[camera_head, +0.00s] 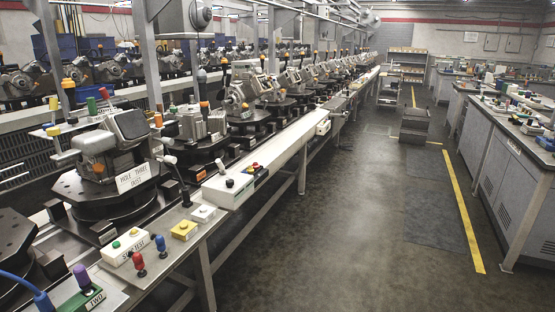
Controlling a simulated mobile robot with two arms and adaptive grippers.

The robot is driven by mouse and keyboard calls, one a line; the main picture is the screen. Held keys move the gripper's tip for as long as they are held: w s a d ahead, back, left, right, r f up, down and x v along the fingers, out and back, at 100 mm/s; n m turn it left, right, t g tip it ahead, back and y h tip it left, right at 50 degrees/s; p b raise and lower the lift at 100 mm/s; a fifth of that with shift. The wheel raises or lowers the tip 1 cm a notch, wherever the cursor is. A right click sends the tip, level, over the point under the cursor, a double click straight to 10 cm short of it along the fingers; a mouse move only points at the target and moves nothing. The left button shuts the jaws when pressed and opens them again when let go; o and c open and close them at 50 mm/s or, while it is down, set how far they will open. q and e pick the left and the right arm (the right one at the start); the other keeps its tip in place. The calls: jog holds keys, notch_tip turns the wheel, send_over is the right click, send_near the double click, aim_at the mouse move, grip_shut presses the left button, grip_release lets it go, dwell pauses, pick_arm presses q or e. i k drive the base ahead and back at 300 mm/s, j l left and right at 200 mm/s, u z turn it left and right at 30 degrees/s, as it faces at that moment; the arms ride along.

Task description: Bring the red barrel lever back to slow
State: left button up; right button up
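A lever with a red barrel grip (138,260) stands at the near front edge of the conveyor's control ledge, close to upright with a slight lean. A lever with a blue barrel grip (161,244) stands just right of it. Behind them is a white button box (125,246) with a green, a yellow and a red button; its label is partly hidden. I cannot read a slow mark near the red lever. Neither of my grippers shows in the head view.
A purple-knobbed lever (82,277) and a blue cable (25,290) are at the lower left. A yellow button box (184,230) and a white box (203,213) lie to the right. A fixture with a paper sign (133,178) stands behind. The floor aisle (340,240) is clear.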

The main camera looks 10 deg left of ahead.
aim_at(103, 92)
jog(key=i+u, duration=0.1)
jog(key=i, duration=0.5)
jog(key=i+l+u, duration=0.1)
jog(key=i, duration=0.45)
jog(key=i+l+u, duration=0.1)
jog(key=i, duration=0.5)
